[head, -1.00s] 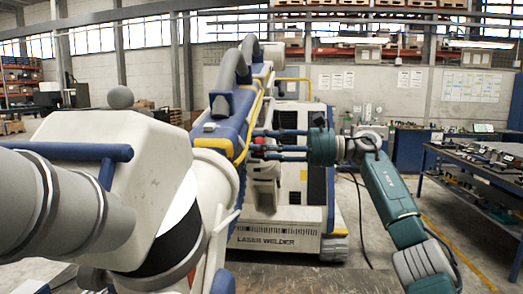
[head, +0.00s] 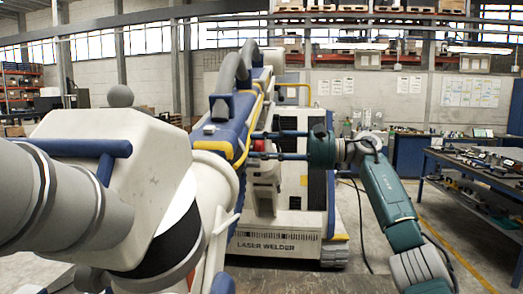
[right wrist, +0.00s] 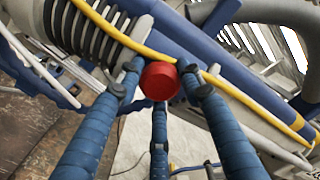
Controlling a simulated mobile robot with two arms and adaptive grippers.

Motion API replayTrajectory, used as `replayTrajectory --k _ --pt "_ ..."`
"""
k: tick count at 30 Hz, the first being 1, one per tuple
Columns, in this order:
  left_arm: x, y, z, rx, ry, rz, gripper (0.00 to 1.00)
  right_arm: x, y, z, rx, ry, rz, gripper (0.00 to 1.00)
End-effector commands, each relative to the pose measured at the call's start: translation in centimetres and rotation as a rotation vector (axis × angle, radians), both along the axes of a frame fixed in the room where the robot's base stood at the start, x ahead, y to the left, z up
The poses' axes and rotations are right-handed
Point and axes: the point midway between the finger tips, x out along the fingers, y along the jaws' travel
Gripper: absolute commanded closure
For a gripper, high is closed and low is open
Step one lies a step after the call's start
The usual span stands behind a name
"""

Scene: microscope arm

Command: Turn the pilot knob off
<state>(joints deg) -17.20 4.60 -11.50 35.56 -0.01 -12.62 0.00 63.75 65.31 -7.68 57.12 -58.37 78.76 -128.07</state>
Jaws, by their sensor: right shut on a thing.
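The pilot knob is a round red knob (right wrist: 160,80) in the right wrist view, in front of a blue and white machine arm with a yellow cable. In the head view it shows as a small red spot (head: 258,145) by the machine's side. My right gripper (head: 256,145) reaches in from the right with long blue fingers. In the right wrist view my right gripper (right wrist: 160,88) has its fingertips around the knob, shut on it. The knob's markings and its angle cannot be read. My left gripper is not in view.
The laser welder's white base (head: 280,232) stands behind the knob. Its yellow cable (right wrist: 140,45) and ribbed hose (right wrist: 95,32) run close to my fingers. A workbench with tools (head: 470,165) stands at the right.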

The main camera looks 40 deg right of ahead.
Motion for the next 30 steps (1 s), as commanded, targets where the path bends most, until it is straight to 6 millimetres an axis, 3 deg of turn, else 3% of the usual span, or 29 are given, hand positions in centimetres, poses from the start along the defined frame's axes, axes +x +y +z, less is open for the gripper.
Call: replayTrajectory --k 5,6,9,20,30 --pt "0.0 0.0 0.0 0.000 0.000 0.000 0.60 0.1 -0.2 -0.1 0.001 0.002 -0.005 0.89" --pt "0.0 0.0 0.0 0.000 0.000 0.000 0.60 0.1 -0.2 0.0 0.001 0.002 -0.005 0.59" --pt "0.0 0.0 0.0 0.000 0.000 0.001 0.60 0.1 -0.1 0.0 0.002 0.001 -0.004 0.45" --pt "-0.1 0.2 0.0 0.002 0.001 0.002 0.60 -0.4 -0.6 0.1 0.003 0.000 -0.005 0.45" --pt "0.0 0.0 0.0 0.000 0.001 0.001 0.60 -5.2 -5.0 0.0 0.004 0.002 -0.008 0.45"
